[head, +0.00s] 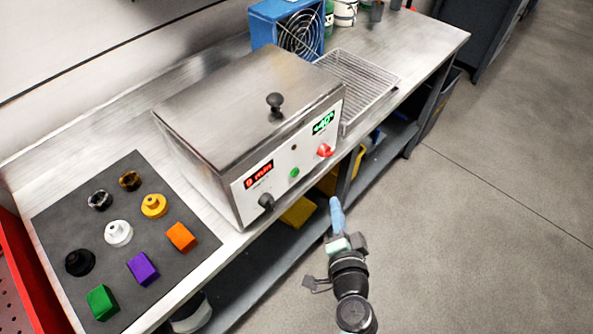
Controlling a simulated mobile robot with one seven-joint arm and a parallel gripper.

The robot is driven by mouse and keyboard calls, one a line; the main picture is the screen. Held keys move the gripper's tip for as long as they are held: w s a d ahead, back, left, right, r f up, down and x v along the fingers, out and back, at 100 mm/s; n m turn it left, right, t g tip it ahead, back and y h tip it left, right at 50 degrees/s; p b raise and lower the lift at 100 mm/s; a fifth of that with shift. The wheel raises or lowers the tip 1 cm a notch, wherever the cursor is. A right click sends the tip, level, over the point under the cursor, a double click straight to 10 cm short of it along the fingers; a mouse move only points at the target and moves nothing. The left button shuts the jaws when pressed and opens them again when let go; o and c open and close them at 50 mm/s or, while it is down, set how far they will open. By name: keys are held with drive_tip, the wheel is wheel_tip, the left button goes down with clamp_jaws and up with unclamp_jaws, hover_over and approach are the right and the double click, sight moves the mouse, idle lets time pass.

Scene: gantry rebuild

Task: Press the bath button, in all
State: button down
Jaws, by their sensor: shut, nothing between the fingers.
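The bath (215,85) is a steel box with a flat lid and a black lid knob, standing on the bench. Its white front panel (285,160) faces the aisle. A round green button (294,173) sits low in the middle of the panel, between a black knob (266,201) and a red knob (325,150). A red display (259,175) reads "9 min" and a green display (323,123) appears to read about 40. My gripper (337,207), with light blue fingers, is shut and empty. It is in front of the bench, right of and below the button in the picture, apart from the panel.
A dark mat (55,210) at the left holds colored blocks and several round parts. A wire tray (358,80) and a blue fan unit (285,32) stand beyond the bath. A lower shelf (385,155) runs under the bench. The floor (490,200) at right is clear.

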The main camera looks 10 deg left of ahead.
sight(299, 172)
drive_tip(key=w+a+p, duration=0.2)
drive_tip(key=w+a, duration=0.3)
drive_tip(key=a, duration=0.1)
drive_tip(key=shift+a, duration=0.4)
idle(1.8)
drive_tip(key=shift+w+a, duration=0.2)
drive_tip(key=shift+a, duration=0.15)
drive_tip(key=shift+w+a, duration=0.25)
drive_tip(key=shift+a, duration=0.15)
idle(0.9)
drive_tip(key=shift+s+d, duration=0.55)
drive_tip(key=shift+d, duration=0.15)
drive_tip(key=shift+d, duration=0.1)
